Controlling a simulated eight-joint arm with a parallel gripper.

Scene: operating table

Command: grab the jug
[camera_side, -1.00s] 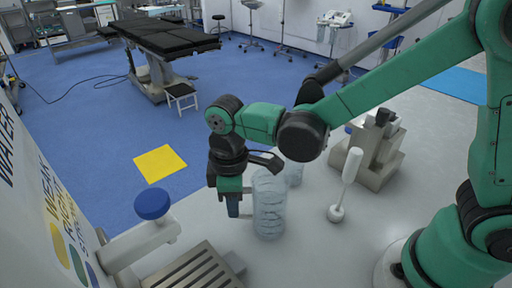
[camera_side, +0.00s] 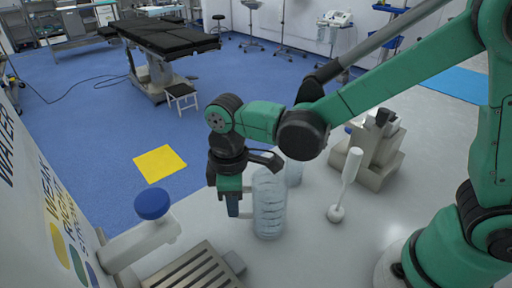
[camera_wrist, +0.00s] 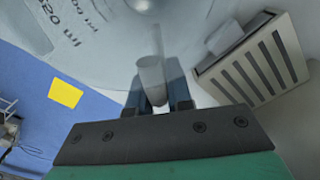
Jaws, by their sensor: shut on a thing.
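The jug (camera_side: 269,205) is a clear, ribbed, bottle-shaped container standing upright on the white surface in the side view. In the wrist view its pale, see-through body (camera_wrist: 100,45) with printed lettering fills the upper part. My gripper (camera_side: 238,207) is at the left side of the jug, pointing down. In the wrist view the two dark fingers of my gripper (camera_wrist: 160,92) are closed on a pale, rounded handle-like part of the jug (camera_wrist: 151,75). The far side of the grip is hidden.
A second clear container (camera_side: 294,172) stands just behind the jug. A white upright tool (camera_side: 346,185) and a beige stepped block (camera_side: 368,150) stand to the right. A slatted grey rack (camera_side: 192,270) and a blue-capped post (camera_side: 152,205) are at the front left.

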